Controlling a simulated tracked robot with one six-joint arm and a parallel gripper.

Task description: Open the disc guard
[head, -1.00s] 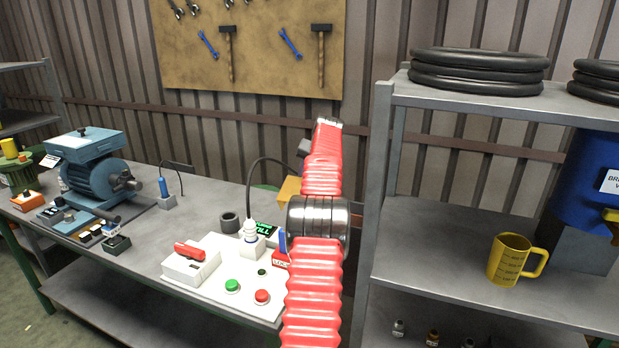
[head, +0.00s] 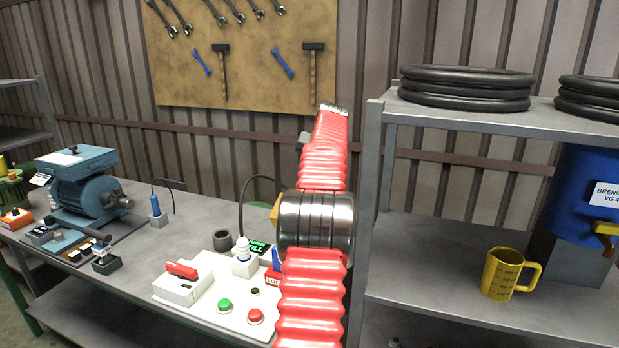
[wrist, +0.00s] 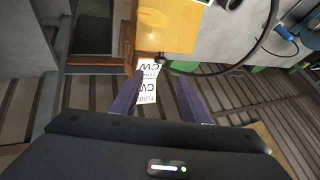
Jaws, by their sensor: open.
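A yellow housing (wrist: 180,32) with a rounded front fills the top middle of the wrist view; I cannot tell for sure whether it is the disc guard. In the head view only a small yellow edge (head: 275,212) shows, with my red-sleeved arm hiding the rest. My gripper (wrist: 160,82) is open and empty. Its two dark fingers point toward the yellow housing, with white labels (wrist: 148,80) visible between them. The gap between fingers and housing is hard to judge. In the head view my gripper is hidden behind my arm.
The bench (head: 190,235) carries a white control panel (head: 238,290) with green and red buttons, a red-handled switch box (head: 182,280), and a blue motor (head: 90,190). A black cable (wrist: 262,40) curves right of the housing. A grey shelf (head: 450,270) with a yellow jug (head: 505,275) stands right.

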